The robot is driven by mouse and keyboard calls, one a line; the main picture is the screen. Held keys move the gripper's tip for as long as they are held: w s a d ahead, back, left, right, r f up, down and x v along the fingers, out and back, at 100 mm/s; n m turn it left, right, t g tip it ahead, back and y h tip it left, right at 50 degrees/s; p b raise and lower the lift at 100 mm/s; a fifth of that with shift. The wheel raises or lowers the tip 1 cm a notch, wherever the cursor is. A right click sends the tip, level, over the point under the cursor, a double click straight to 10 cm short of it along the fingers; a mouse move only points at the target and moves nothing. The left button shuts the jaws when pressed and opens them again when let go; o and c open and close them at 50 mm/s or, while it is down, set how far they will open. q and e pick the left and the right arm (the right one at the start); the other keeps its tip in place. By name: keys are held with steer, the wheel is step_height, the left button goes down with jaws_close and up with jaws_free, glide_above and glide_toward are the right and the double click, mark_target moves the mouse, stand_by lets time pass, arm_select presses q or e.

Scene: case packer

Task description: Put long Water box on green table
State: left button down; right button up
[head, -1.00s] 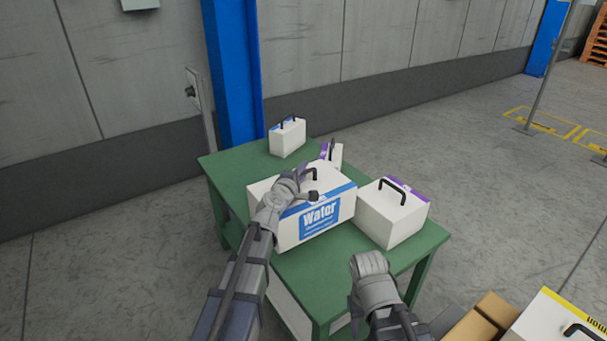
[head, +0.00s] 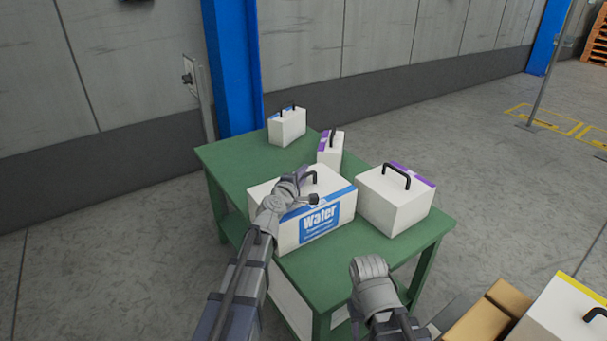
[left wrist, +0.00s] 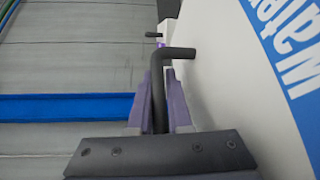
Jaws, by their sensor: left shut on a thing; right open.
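The long Water box (head: 335,222) is white with a blue band and a blue Water label, and is at the green table's near left part. I cannot tell for sure whether its underside touches the green table (head: 230,160). My left gripper (head: 312,199) is shut on the box's black handle; in the left wrist view the handle (left wrist: 178,53) passes between the purple fingers (left wrist: 160,105). The Water label (left wrist: 285,50) shows there at the right. My right gripper (head: 368,268) is open and empty in front of the table's near edge; its fingertips are hard to see.
A white box with a purple band (head: 395,205) stands right of the Water box. A narrow purple-banded box (head: 330,150) stands behind it, and a small blue-topped box (head: 287,130) stands at the far end. Cardboard (head: 485,320) and a yellow-edged box (head: 555,315) are at lower right.

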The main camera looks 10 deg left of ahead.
stand_by(0.3)
arm_select(q)
steer(key=c, duration=0.8)
jaws_free()
steer(key=shift+c, duration=0.2)
steer(key=shift+r, duration=0.15)
steer(key=p+v, duration=0.1)
steer(key=v, duration=1.1)
steer(key=shift+s+p, duration=0.1)
steer(key=shift+p, duration=0.2)
